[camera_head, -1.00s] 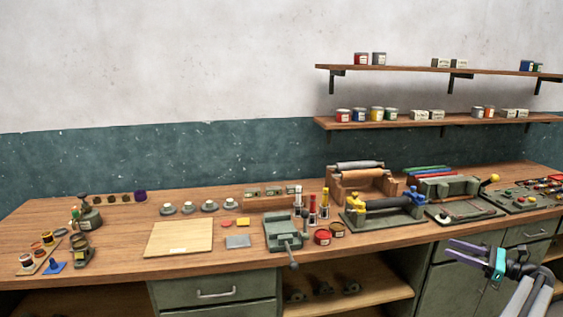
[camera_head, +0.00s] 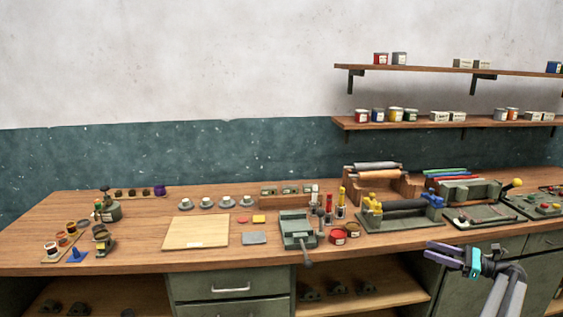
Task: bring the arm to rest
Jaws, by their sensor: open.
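My gripper (camera_head: 441,252) is at the lower right of the head view, in front of the bench's front edge and the green cabinet doors. Its dark purple-grey fingers point to the left, with a teal part behind them. It is open, and nothing shows between the fingers. My grey arm runs from it down to the bottom edge of the picture. The wooden workbench (camera_head: 140,250) lies behind and to the left of the gripper, apart from it as far as I can see.
The bench holds a pale board (camera_head: 196,232), a grey-green vise (camera_head: 296,230), red and brown tins and a roller press (camera_head: 400,212). Two wall shelves (camera_head: 470,122) carry tins and boxes. An open lower shelf (camera_head: 365,286) is left of the gripper.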

